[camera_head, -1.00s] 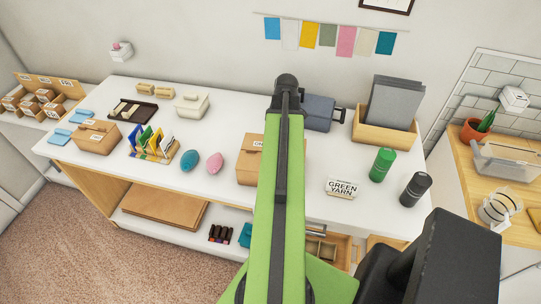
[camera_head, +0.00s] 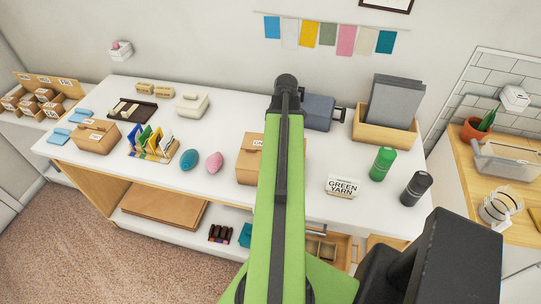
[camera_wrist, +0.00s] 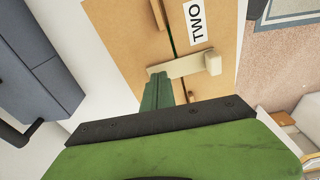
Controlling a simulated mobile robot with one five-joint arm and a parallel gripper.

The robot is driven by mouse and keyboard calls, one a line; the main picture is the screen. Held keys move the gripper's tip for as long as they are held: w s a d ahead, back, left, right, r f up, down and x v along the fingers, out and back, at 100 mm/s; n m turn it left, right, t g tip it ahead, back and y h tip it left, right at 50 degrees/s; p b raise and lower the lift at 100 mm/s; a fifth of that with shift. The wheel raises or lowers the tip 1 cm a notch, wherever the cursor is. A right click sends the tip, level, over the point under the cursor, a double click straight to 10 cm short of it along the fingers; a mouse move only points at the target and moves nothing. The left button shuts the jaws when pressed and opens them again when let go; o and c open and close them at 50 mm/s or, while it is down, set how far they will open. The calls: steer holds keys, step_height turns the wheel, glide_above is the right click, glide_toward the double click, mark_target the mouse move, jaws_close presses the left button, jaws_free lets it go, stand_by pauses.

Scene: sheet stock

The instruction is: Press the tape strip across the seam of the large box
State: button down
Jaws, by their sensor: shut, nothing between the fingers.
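The large box (camera_wrist: 125,45) is brown cardboard with a white label reading TWO, and fills the middle of the wrist view. Its seam (camera_wrist: 168,32) shows as a dark line along the top. A pale tape strip (camera_wrist: 187,66) lies across the seam line, with a small pale block at its right end. My gripper (camera_wrist: 158,78) is shut and empty, its green fingers over the left part of the strip. I cannot tell whether they touch it. In the head view the large box (camera_head: 247,167) is partly hidden behind my green arm, which also hides my gripper.
A blue-grey case (camera_head: 318,112) stands behind the box, close to my gripper's left in the wrist view (camera_wrist: 35,60). Teal (camera_head: 189,159) and pink (camera_head: 214,162) egg-shaped things lie left of the box. A GREEN YARN sign (camera_head: 342,187) stands to its right.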

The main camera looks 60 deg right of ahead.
steer(key=shift+f+b, duration=0.6)
steer(key=shift+f, duration=0.15)
steer(key=shift+r, duration=0.2)
step_height(320, 180, up, 9)
steer(key=p, duration=0.9)
steer(key=shift+f, duration=0.1)
